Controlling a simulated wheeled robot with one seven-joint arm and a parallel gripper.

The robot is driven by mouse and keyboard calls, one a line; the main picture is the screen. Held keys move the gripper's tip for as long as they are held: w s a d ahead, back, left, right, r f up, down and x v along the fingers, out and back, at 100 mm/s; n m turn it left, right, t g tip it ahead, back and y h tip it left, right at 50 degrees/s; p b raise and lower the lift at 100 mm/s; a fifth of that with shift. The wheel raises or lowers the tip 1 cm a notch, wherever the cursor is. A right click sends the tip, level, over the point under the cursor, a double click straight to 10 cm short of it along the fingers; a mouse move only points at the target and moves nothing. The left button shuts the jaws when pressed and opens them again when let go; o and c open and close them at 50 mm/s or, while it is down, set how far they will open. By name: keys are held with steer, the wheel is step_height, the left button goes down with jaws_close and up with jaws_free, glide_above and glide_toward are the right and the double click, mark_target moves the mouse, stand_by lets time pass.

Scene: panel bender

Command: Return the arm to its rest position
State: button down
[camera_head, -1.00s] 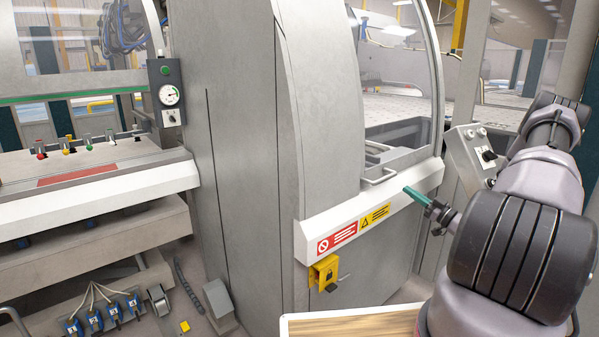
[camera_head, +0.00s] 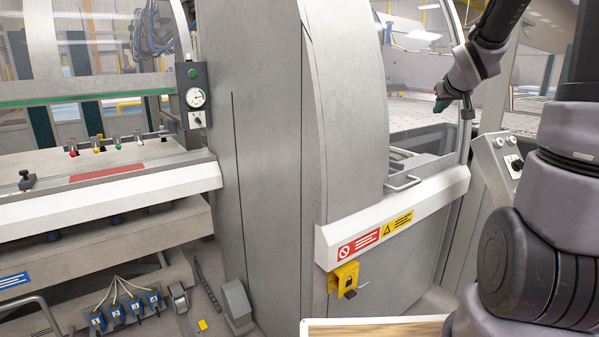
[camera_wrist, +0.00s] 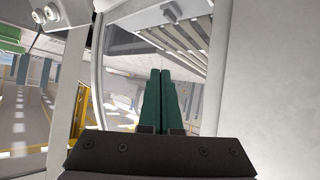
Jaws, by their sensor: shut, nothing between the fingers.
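My arm rises on the right of the head view and bends over at the top. My gripper (camera_head: 441,104) is at its end, with teal-green fingertips pointing left in front of the machine's curved clear window. In the wrist view my gripper's two green fingers (camera_wrist: 160,95) lie side by side, shut with nothing between them. The gripper is apart from the panel bender's grey housing (camera_head: 265,150).
A door handle (camera_head: 403,183), a yellow lock box (camera_head: 345,278) and a grey control box (camera_head: 500,160) are near my arm. A wood-topped surface (camera_head: 375,328) is at the bottom. A gauge panel (camera_head: 194,97) and several coloured knobs are at the left.

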steer(key=s+a+r+m+g+y, duration=0.1)
steer(key=s+a, duration=0.4)
steer(key=s, duration=0.4)
steer(key=s+a+r+m+g+y, duration=0.1)
steer(key=s+a, duration=0.4)
steer(key=s, duration=0.5)
steer(key=s+a+r+m+g+y, duration=0.1)
steer(key=s+a, duration=0.3)
steer(key=s, duration=0.6)
steer(key=shift+a+g+y, duration=0.4)
steer(key=shift+g+y, duration=0.1)
steer(key=shift+g, duration=0.1)
steer(key=shift+s+r+m, duration=0.1)
steer(key=shift+m, duration=0.2)
